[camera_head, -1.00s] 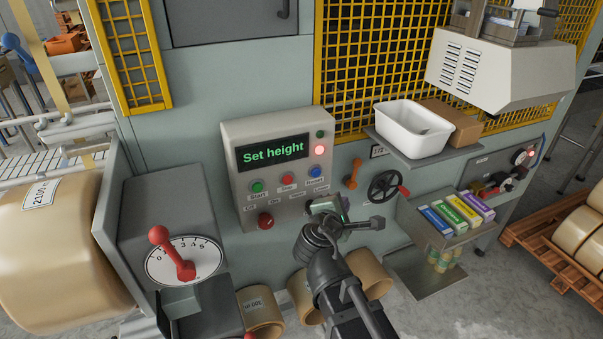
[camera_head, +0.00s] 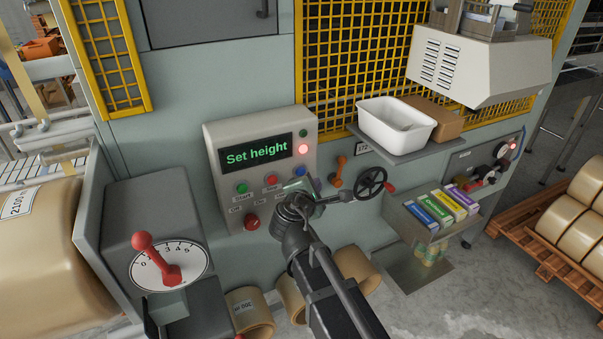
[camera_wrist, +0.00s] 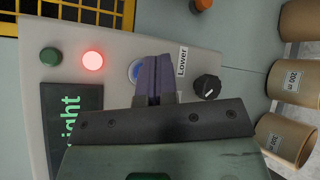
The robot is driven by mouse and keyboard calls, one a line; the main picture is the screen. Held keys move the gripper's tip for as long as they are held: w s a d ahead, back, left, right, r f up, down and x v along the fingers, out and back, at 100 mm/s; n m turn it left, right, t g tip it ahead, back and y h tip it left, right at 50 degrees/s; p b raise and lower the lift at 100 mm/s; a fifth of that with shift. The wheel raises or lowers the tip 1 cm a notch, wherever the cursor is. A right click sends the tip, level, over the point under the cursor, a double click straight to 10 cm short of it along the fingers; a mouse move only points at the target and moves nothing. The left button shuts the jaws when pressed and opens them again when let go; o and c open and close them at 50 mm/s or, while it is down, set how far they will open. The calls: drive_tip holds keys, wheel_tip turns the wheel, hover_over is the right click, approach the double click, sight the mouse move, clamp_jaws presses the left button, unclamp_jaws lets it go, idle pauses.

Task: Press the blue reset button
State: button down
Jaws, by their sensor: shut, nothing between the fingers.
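The blue reset button (camera_wrist: 134,71) shows in the wrist view, with a pale ring around it. Its right part is hidden behind my gripper's fingers. My gripper (camera_wrist: 154,78) is shut and empty, with its fingertips directly in front of the button's right side; I cannot tell whether they touch it. The panel's display (camera_head: 256,153) reads "Set height".
A lit red lamp (camera_head: 303,149) and a dark green one (camera_head: 303,133) sit above the buttons. Green (camera_head: 242,188) and red (camera_head: 270,180) buttons are to the left. A red knob (camera_head: 251,222) is below. An orange lever (camera_head: 338,170) and black handwheel (camera_head: 370,183) stand close on the right.

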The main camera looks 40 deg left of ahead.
drive_tip(key=shift+w+a, duration=0.3)
drive_tip(key=shift+a, duration=0.25)
drive_tip(key=shift+w+a, duration=0.25)
drive_tip(key=shift+a, duration=0.3)
drive_tip(key=shift+a, duration=0.1)
idle(1.0)
drive_tip(key=shift+w+a, duration=0.2)
drive_tip(key=shift+a, duration=0.05)
drive_tip(key=shift+w+a, duration=0.2)
drive_tip(key=shift+a, duration=0.2)
idle(0.7)
drive_tip(key=shift+s+d, duration=0.4)
drive_tip(key=shift+d, duration=0.35)
drive_tip(key=d, duration=0.1)
drive_tip(key=s+d, duration=0.1)
drive_tip(key=d, duration=0.1)
drive_tip(key=s+d, duration=0.1)
drive_tip(key=shift+s+d, duration=0.1)
drive_tip(key=shift+d, duration=0.15)
idle(0.3)
